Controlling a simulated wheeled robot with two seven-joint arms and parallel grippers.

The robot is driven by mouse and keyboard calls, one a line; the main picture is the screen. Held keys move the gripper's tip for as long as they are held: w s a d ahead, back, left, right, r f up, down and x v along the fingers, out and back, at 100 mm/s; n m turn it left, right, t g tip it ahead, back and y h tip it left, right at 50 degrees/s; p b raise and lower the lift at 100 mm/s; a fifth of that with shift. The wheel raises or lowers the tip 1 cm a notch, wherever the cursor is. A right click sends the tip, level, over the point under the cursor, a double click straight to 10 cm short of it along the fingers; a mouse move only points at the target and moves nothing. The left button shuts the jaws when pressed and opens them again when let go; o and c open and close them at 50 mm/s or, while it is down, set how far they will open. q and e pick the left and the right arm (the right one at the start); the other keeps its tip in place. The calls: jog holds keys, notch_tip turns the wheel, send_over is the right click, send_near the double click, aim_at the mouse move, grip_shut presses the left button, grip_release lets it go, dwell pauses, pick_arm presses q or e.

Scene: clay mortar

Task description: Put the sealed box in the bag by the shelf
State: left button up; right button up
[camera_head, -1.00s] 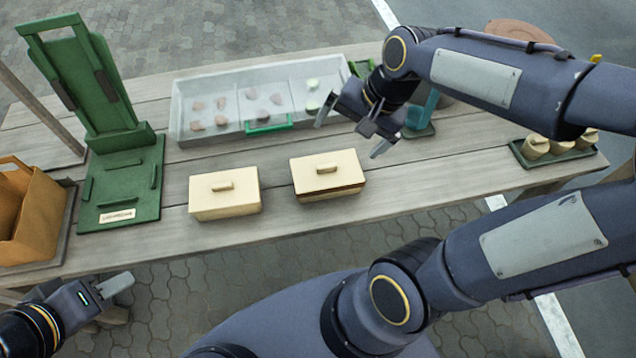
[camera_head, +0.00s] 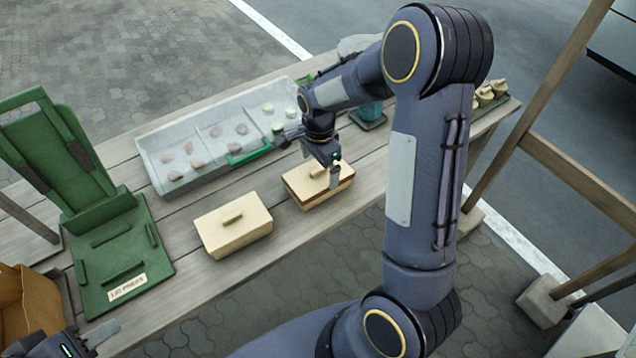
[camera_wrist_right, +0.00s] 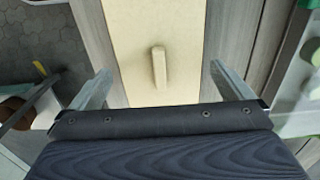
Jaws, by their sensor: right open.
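Two cream boxes with lid handles sit on the wooden table. The left box (camera_head: 233,228) looks closed flat. The right box (camera_head: 318,190) shows a dark gap under its lid. My right gripper (camera_head: 328,172) is just above the right box. In the right wrist view the open gripper (camera_wrist_right: 160,75) has one finger on each side of the lid (camera_wrist_right: 160,25) and its handle, touching neither visibly. A brown-orange bag (camera_head: 22,305) stands at the left edge, partly cut off. My left gripper (camera_head: 88,340) is at the bottom left corner beside the bag; its jaw opening is unclear.
A green lid press (camera_head: 120,262) with a tall upright back stands on the left of the table. A pale tray (camera_head: 165,190) of compartments with small lumps lies behind the boxes. Small pots (camera_head: 490,92) stand at the far right. My right arm covers the right-hand table.

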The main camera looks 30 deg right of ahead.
aim_at(319, 168)
notch_tip(319, 168, down, 3)
jog(key=shift+f, duration=0.2)
jog(key=shift+c, duration=0.3)
jog(key=c, duration=0.9)
jog(key=shift+o, duration=0.2)
jog(key=shift+r, duration=0.1)
jog(key=shift+r, duration=0.1)
